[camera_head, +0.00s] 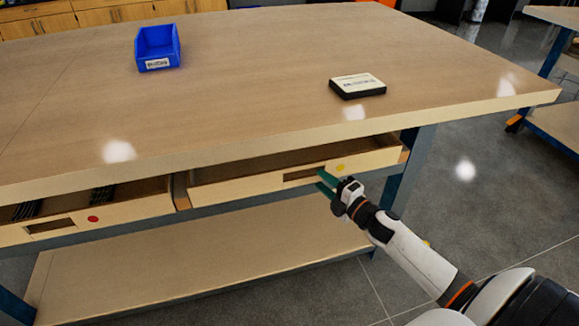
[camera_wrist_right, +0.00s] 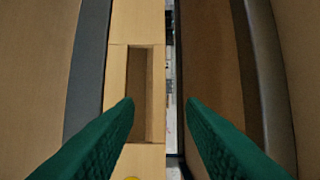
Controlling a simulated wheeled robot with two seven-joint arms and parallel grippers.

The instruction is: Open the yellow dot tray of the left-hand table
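The yellow dot tray (camera_head: 245,186) hangs under the left-hand table (camera_head: 250,60) and is partly pulled out; the inside that shows looks empty. Its front has a rectangular handle slot (camera_head: 303,174) with the yellow dot (camera_head: 340,168) to the right of it. My right gripper (camera_head: 319,179) is at the tray front beside the slot. In the right wrist view its two green fingers (camera_wrist_right: 160,100) stand apart with nothing between them that I can see gripped. One fingertip overlaps the slot (camera_wrist_right: 147,80); I cannot tell whether it touches. My left gripper is not in view.
A red dot tray (camera_head: 130,209) with dark items is also partly out, to the left. On the tabletop stand a blue bin (camera_head: 157,47) and a small box (camera_head: 358,86). A lower shelf (camera_head: 190,265) lies below. Open floor (camera_head: 480,180) is to the right.

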